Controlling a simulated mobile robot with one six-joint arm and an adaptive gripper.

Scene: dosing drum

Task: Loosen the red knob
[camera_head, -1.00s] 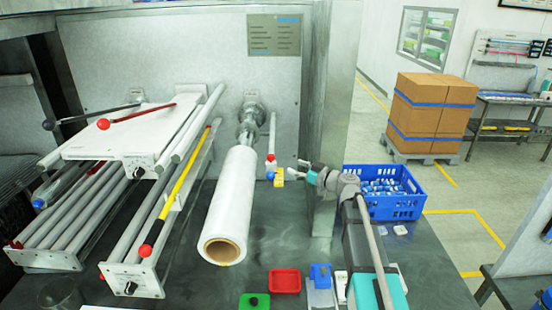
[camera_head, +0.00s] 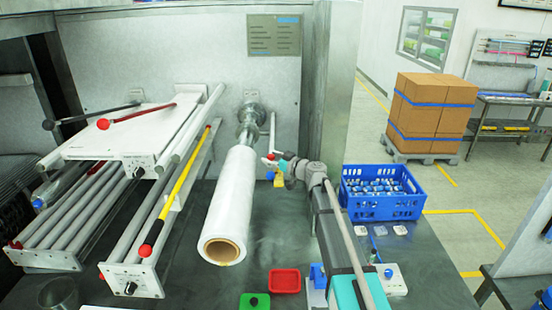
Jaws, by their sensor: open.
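A small red knob (camera_head: 271,156) sits at the lower end of a thin rod behind and right of the white roll (camera_head: 228,205). My gripper (camera_head: 268,161) is open at this red knob, with its fingers overlapping it in the view. I cannot tell whether they touch it. Part of the knob is hidden behind the fingers. Other red ball knobs show on the left: one on the dark-red lever (camera_head: 103,124) and one at the lower end of the yellow bar (camera_head: 145,250).
A blue crate (camera_head: 384,212) of small items stands right of my arm. A red tray (camera_head: 285,281), a green block (camera_head: 254,302) and a blue item (camera_head: 318,276) lie at the front. A metal post (camera_head: 330,120) stands close behind my arm.

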